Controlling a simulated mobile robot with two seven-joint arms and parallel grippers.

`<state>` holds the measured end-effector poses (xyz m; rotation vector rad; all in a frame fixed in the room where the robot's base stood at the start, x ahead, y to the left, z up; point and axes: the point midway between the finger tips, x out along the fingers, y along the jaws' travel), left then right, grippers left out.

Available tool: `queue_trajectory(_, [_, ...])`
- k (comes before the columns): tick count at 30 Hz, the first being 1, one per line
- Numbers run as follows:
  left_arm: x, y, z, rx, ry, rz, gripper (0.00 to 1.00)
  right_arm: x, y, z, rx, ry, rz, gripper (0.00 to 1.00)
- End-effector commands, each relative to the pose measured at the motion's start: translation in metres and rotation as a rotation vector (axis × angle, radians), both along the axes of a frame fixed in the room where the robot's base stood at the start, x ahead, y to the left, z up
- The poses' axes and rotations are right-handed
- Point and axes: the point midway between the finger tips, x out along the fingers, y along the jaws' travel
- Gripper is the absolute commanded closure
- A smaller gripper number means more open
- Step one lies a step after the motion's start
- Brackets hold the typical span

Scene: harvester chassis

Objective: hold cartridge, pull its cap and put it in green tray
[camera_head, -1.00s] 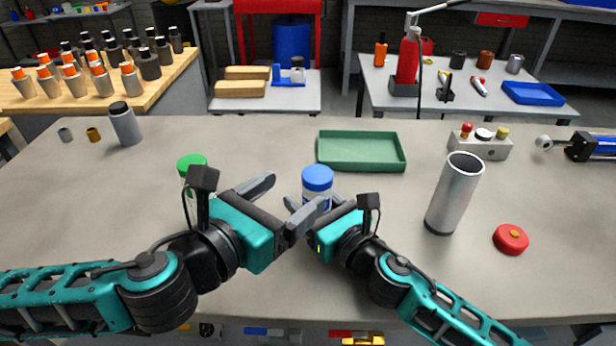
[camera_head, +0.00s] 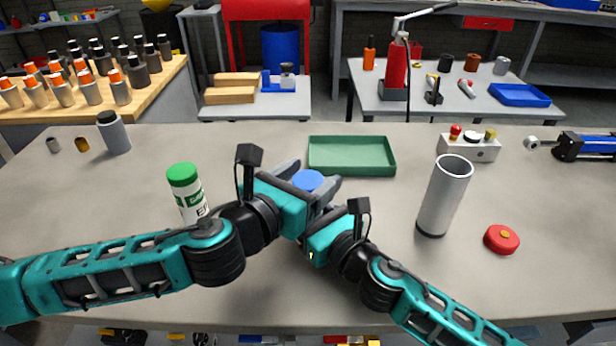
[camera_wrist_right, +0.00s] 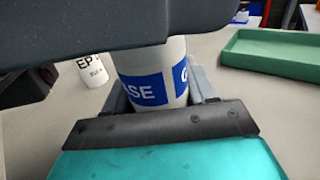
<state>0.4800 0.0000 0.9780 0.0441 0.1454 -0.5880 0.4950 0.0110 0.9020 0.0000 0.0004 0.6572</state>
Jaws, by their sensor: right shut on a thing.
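A white cartridge with a blue label (camera_wrist_right: 150,88) stands upright in my right gripper (camera_wrist_right: 160,95), which is shut on its body. Its blue cap (camera_head: 308,180) shows from above in the head view. My left gripper (camera_head: 310,176) is at the cap, with its fingers spread on either side of it; I cannot tell whether they touch it. In the right wrist view, dark parts of my left gripper hide the cap. The green tray (camera_head: 352,168) lies empty behind the cartridge, slightly to the right.
A white cartridge with a green cap (camera_head: 186,185) stands left, partly behind my left arm. On the right are an open metal cylinder (camera_head: 443,198), a red round cap (camera_head: 501,239) and a button box (camera_head: 470,146). A grey bottle (camera_head: 113,133) stands far left.

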Motion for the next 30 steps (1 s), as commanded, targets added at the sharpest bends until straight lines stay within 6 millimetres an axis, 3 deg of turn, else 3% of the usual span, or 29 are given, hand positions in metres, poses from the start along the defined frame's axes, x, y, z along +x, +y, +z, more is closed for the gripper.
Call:
queue_trajectory(2, [-0.0001,0.0002,-0.0001,0.0,0.0,0.0,0.37,0.0002,-0.0002,-0.0001,0.0,0.0,-0.001,0.99])
queue_trajectory(16, [-0.0002,0.0003,-0.0002,0.0,0.0,0.0,0.82,0.0003,-0.0004,-0.0001,0.0,0.0,-0.001,0.99])
queue_trajectory(30, [-0.0001,0.0004,0.0008,0.0,0.0,0.001,0.83,0.0004,-0.0005,-0.0001,-0.001,-0.001,-0.001,0.99])
